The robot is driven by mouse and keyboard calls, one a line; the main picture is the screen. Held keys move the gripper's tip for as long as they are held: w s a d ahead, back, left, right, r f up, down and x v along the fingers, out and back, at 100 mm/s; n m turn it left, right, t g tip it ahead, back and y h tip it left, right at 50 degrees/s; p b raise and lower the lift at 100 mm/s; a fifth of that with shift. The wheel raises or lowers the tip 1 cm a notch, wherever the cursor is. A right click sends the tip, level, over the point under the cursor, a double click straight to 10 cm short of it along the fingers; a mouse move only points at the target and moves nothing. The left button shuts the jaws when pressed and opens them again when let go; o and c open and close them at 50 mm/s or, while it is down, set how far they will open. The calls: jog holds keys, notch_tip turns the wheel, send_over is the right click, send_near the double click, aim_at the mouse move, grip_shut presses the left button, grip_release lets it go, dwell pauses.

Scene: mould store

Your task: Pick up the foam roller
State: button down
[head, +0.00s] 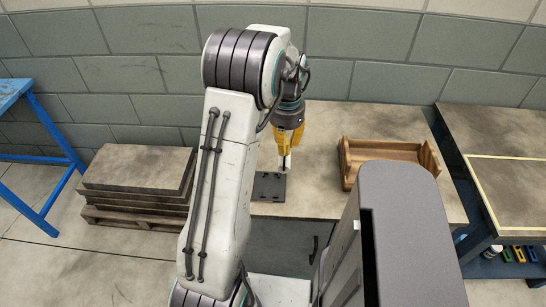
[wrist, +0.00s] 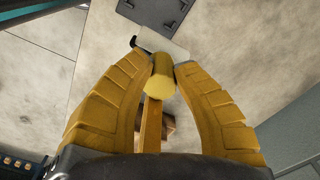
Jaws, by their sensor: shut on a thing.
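The foam roller (wrist: 161,82) is between my fingertips in the wrist view. A yellow cylindrical part points its round end toward the camera. A pale, whitish part lies beyond it, with a small black piece at its left end. My gripper (wrist: 163,72) has two ribbed yellow fingers closed in on the yellow part from both sides. In the head view my gripper (head: 287,150) points down over the worktable (head: 330,210), and part of the roller shows pale below the fingers. Whether it touches the tabletop is hard to tell.
A dark plate (head: 269,187) lies on the table just in front of the gripper; it also shows in the wrist view (wrist: 153,12). A wooden tray (head: 390,152) stands to the right. Stacked slabs (head: 137,168) on a pallet are left. Another bench (head: 500,140) stands far right.

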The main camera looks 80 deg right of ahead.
jog(key=s+d+r, duration=0.4)
jog(key=s, duration=0.1)
jog(key=shift+d, duration=0.2)
dwell(0.3)
jog(key=c, duration=1.5)
grip_release()
jog(key=shift+c, duration=0.2)
grip_shut()
